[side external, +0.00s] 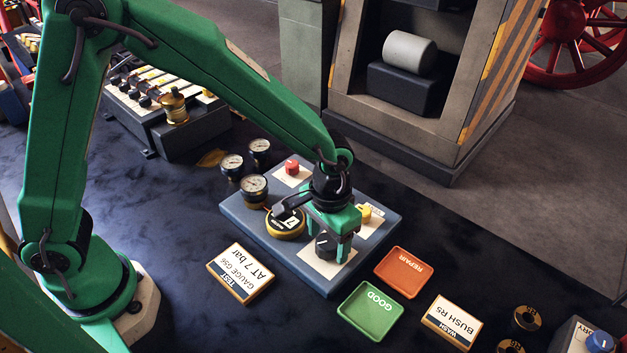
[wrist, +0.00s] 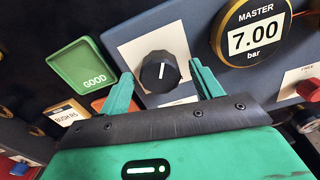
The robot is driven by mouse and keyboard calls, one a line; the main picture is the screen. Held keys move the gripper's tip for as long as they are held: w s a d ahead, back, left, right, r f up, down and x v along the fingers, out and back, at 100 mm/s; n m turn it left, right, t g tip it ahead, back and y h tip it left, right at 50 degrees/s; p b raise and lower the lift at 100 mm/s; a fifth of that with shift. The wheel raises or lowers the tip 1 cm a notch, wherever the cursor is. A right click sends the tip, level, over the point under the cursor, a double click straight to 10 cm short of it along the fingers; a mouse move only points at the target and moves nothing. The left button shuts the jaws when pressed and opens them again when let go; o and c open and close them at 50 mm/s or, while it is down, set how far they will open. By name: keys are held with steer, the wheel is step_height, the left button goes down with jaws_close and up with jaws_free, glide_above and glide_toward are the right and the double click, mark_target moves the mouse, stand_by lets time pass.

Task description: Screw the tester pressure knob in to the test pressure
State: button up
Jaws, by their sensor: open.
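The black pressure knob (side external: 326,243) sits on a cream plate on the blue tester box (side external: 318,281). In the wrist view the knob (wrist: 159,72) shows a white pointer line, upright in the picture. My gripper (wrist: 161,70) is open, with one green finger on each side of the knob. Gaps show between the fingers and the knob in the wrist view. In the side view my gripper (side external: 327,240) is over the knob and partly covers it. The round master gauge (wrist: 252,30) reads 7.00 bar; it also shows in the side view (side external: 286,224).
A green GOOD tray (side external: 370,312) and a red REPAIR tray (side external: 402,272) lie beside the tester. A card (side external: 240,272) reads "TEST GAUGE G56 AT 7 bar". Several dial gauges (side external: 254,187) stand behind. A red knob (side external: 292,167) and a yellow part (side external: 364,212) are on the box.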

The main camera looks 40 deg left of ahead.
mark_target(326, 240)
step_height(326, 240, up, 7)
steer(key=shift+r, duration=0.1)
stand_by(0.4)
steer(key=shift+a+r, duration=0.2)
steer(key=s+a+r+t, duration=0.2)
steer(key=s+a+r, duration=0.1)
steer(key=a+r, duration=0.6)
steer(key=s+a+r+n+t, duration=0.1)
steer(key=s+a+r+t, duration=0.2)
steer(key=s+a, duration=0.7)
steer(key=shift+a+r+n+t, duration=0.15)
steer(key=shift+a+n+t, duration=0.2)
steer(key=shift+a, duration=0.7)
stand_by(1.6)
